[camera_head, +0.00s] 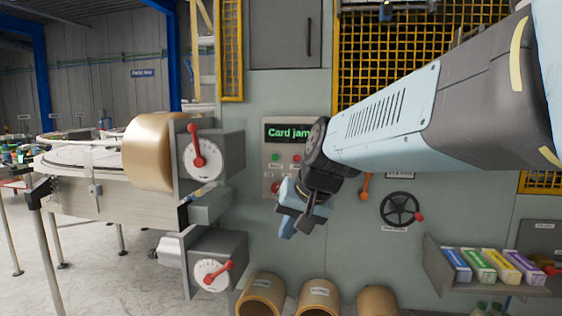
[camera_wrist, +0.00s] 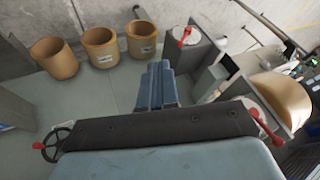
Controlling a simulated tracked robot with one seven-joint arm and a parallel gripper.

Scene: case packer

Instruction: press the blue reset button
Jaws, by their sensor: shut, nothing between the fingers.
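A control panel (camera_head: 268,170) is set in the grey machine front in the head view. Its display (camera_head: 283,131) reads "Card jam" in green, with the right end cut off by my arm. Below the display are a green button (camera_head: 276,157) and a red button (camera_head: 303,157). Part of a red knob (camera_head: 275,188) shows lower left. I cannot make out the blue reset button; my arm and gripper cover the panel's lower right part. My gripper (camera_head: 287,232) is shut and empty in front of the panel's lower edge, pointing down. The wrist view shows its shut fingers (camera_wrist: 157,70).
Brown drums (camera_head: 318,297) stand on the floor below; they show in the wrist view (camera_wrist: 103,47). Two red-handled dials (camera_head: 205,160) and a tan roll (camera_head: 150,150) are left. A black handwheel (camera_head: 400,209) and a shelf of coloured boxes (camera_head: 470,281) are right.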

